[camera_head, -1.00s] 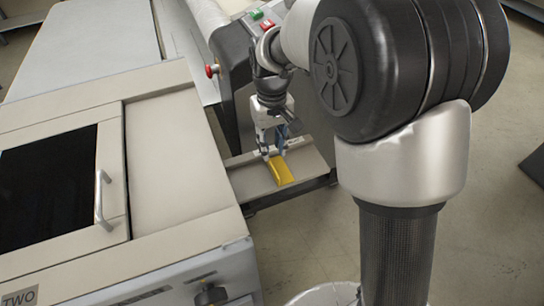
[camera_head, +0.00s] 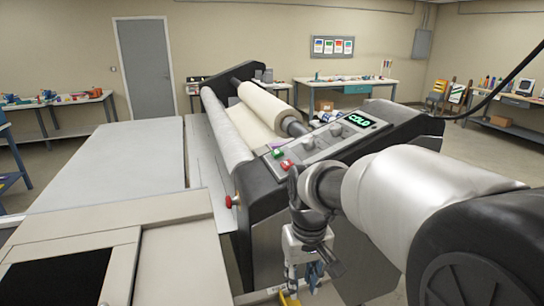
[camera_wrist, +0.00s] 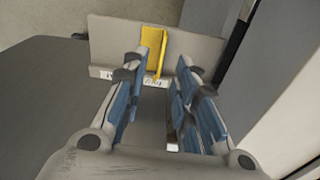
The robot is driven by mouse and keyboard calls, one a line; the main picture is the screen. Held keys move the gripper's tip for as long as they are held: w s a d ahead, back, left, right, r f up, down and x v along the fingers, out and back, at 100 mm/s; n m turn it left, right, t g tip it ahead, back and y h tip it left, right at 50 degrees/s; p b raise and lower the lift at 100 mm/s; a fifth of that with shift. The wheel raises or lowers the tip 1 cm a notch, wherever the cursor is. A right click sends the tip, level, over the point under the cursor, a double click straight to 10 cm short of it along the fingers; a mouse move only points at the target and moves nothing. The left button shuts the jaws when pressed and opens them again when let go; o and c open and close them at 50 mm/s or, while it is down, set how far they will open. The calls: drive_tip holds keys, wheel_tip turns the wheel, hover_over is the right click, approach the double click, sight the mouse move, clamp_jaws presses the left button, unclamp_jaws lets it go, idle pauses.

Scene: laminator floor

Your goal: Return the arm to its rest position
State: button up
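My gripper (camera_wrist: 161,80) is open, its two blue-padded fingers apart with nothing held between them. In the head view my gripper (camera_head: 303,274) hangs low beside the laminator's end. A yellow piece (camera_wrist: 153,46) lies on a pale labelled shelf (camera_wrist: 105,40), just beyond the fingertips. Only a sliver of the yellow piece (camera_head: 288,299) shows at the bottom edge of the head view. My arm is stretched out from the right and bends down to the gripper.
The laminator (camera_head: 262,200) stands close to my arm, with a red stop knob (camera_head: 230,201), coloured buttons and a display reading "COLD" (camera_head: 361,121). A beige cabinet (camera_head: 170,260) with a dark window is at lower left. Workbenches (camera_head: 345,84) line the walls behind.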

drive_tip(key=s+d+r+m+t, duration=0.1)
drive_tip(key=s+d+r+t, duration=0.1)
drive_tip(key=s, duration=0.8)
drive_tip(key=s+d+r+m+t, duration=0.1)
drive_tip(key=s+d, duration=0.4)
drive_tip(key=s, duration=0.6)
drive_tip(key=shift+d+r+m+t, duration=0.25)
drive_tip(key=shift+r+m+t, duration=0.2)
drive_tip(key=shift+r, duration=0.45)
drive_tip(key=shift+r, duration=0.15)
